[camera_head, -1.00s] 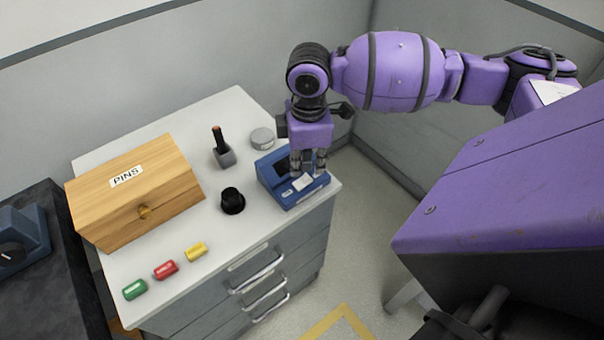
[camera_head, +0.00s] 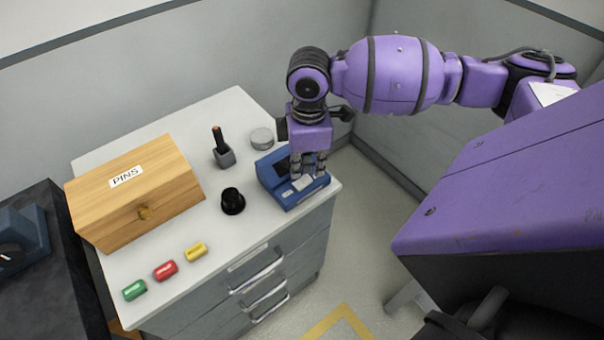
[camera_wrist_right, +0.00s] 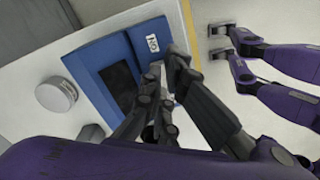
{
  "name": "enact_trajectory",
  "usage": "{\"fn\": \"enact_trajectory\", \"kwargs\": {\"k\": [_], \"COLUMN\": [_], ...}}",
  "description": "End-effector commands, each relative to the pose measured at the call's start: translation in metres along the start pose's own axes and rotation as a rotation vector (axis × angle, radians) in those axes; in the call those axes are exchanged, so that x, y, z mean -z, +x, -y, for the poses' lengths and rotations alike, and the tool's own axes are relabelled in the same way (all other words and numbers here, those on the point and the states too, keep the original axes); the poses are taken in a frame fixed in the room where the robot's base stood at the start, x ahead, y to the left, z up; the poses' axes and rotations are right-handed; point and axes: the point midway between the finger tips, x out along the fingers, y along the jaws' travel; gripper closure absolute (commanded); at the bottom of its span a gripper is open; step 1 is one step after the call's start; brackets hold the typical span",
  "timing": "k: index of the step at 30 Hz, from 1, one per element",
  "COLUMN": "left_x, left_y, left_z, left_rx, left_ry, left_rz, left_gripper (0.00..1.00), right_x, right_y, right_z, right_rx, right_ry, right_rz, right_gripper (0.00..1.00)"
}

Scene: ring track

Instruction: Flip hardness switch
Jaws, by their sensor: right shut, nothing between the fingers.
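A blue device (camera_head: 290,202) with a dark screen and pale labelled parts stands at the right front corner of the white cabinet top; it also shows in the right wrist view (camera_wrist_right: 91,70). My right gripper (camera_head: 309,174) is over its right side, pointing down, with its fingers shut and empty. The fingers hide part of the device there. My left gripper is not in view.
A wooden box marked PINS (camera_head: 160,205), a black knob-shaped object (camera_head: 232,201), a dark holder (camera_head: 223,157) and a round grey tin (camera_head: 262,138) stand left of the device. Green, red and yellow pieces (camera_head: 166,270) lie near the front edge. Walls stand behind.

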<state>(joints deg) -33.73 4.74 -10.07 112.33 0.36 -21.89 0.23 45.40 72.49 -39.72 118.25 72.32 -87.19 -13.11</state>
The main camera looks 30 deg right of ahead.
Motion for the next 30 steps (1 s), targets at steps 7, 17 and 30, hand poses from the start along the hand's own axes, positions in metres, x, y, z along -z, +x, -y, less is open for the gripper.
{"fn": "enact_trajectory", "kwargs": {"k": [7, 17, 30], "left_x": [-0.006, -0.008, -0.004], "left_y": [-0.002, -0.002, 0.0], "left_z": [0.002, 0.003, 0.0], "left_rx": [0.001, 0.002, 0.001], "left_ry": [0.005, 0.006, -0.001], "left_rz": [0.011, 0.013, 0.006], "left_gripper": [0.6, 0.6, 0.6], "right_x": [0.0, 0.0, 0.0], "right_y": [0.004, 0.009, 0.016], "right_z": [0.0, 0.0, 0.001], "right_rx": [0.001, 0.002, 0.002], "right_ry": [0.0, 0.0, 0.0], "right_rz": [0.0, 0.0, 0.0], "right_gripper": [1.0, 1.0, 1.0]}}
